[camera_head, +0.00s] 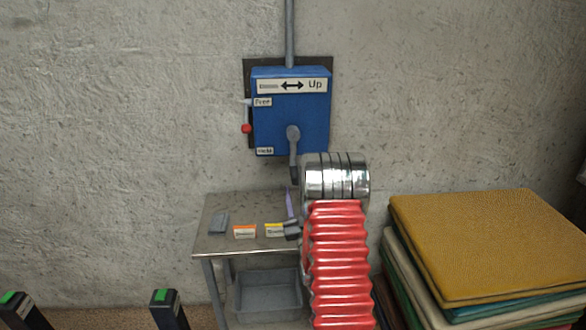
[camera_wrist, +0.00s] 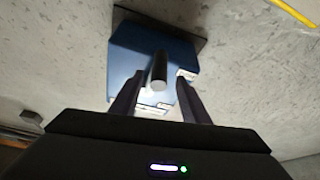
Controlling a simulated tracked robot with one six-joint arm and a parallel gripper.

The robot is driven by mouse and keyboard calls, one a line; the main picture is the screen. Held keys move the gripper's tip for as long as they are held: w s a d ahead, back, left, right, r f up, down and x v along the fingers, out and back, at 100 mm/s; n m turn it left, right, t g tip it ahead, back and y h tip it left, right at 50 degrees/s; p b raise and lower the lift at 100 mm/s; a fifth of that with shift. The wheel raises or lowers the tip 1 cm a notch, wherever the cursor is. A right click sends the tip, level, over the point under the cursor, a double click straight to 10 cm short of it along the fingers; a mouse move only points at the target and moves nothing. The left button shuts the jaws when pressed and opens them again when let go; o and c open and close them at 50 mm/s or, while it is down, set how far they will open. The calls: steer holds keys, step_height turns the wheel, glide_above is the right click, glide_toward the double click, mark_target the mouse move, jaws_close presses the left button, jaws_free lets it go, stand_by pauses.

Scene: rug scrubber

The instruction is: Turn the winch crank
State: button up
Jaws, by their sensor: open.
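The blue winch box (camera_head: 300,105) is mounted on the concrete wall and also shows in the wrist view (camera_wrist: 135,62). Its grey crank (camera_head: 293,140) hangs down from a hub on the box's front. The crank's dark handle (camera_wrist: 158,68) points toward the wrist camera, its round end between my fingers in the picture. My gripper (camera_wrist: 160,77) is open, one finger on each side of the handle, with gaps showing. I cannot tell how far the fingertips reach along the handle. In the head view, my arm hides most of the gripper.
A red-knobbed lever (camera_head: 246,128) sits on the box's left side, between Free and Hold labels. A small metal table (camera_head: 215,213) with small items stands below, a grey bin (camera_head: 268,293) under it. Stacked folded rugs (camera_head: 485,240) stand right. The wall around the box is clear.

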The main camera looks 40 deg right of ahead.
mark_target(292, 166)
steer(key=x, duration=1)
steer(key=shift+w+d+r, duration=0.15)
steer(key=shift+w, duration=0.15)
steer(key=shift+c, duration=0.7)
jaws_close()
